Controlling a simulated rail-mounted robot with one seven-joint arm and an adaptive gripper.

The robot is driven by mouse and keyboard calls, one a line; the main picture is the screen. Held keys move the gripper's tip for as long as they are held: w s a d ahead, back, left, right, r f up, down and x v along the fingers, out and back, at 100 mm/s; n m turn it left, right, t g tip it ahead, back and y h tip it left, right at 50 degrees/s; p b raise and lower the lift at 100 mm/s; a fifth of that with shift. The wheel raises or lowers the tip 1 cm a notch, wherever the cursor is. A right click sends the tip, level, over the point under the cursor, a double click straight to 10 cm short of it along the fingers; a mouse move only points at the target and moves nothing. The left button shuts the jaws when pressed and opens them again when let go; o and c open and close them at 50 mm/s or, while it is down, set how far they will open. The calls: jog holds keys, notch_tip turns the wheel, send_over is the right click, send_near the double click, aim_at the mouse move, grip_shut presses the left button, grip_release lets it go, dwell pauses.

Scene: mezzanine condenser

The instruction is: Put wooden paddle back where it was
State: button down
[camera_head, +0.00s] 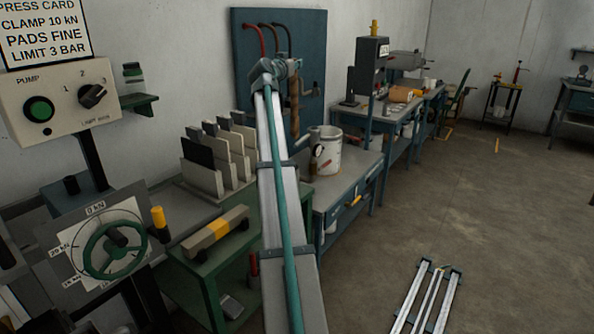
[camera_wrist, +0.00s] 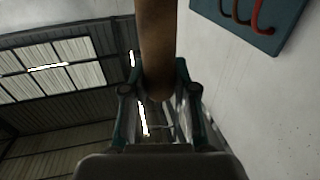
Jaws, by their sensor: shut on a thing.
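The wooden paddle (camera_head: 294,105) is a long brown piece that hangs roughly upright in front of the blue wall board (camera_head: 248,50). My gripper (camera_head: 293,66) is shut on it near the upper part that shows. In the wrist view the brown paddle (camera_wrist: 156,40) runs up out of the picture from between the fingers of my gripper (camera_wrist: 158,85). The board carries several hooks or curved handles, red and dark; they also show in the wrist view at the top right. My arm hides part of the board, and the paddle's far end is unclear.
Below stands a blue bench with a white pot (camera_head: 328,155) and a small gauge. A green table (camera_head: 205,268) holds a rack of upright plates (camera_head: 205,165) and a yellow-banded bar. A control box (camera_head: 62,104) is at left. The floor at right is mostly clear.

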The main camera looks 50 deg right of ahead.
jog(key=w+d+f+t+p, duration=0.1)
jog(key=w+f+p, duration=0.1)
jog(key=f, duration=1)
jog(key=w+d+f+n+t+p, duration=0.1)
jog(key=w+d+f+p, duration=0.1)
jog(key=f, duration=1)
jog(key=shift+f+n+y+p, duration=0.3)
jog(key=shift+y+p, duration=0.1)
jog(key=shift+p, duration=0.25)
jog(key=shift+w+d+f+b, duration=0.1)
jog(key=shift+f+b, duration=0.05)
jog(key=shift+b, duration=0.25)
jog(key=c, duration=0.9)
grip_release()
jog(key=shift+b+v, duration=1.4)
jog(key=shift+v, duration=4.65)
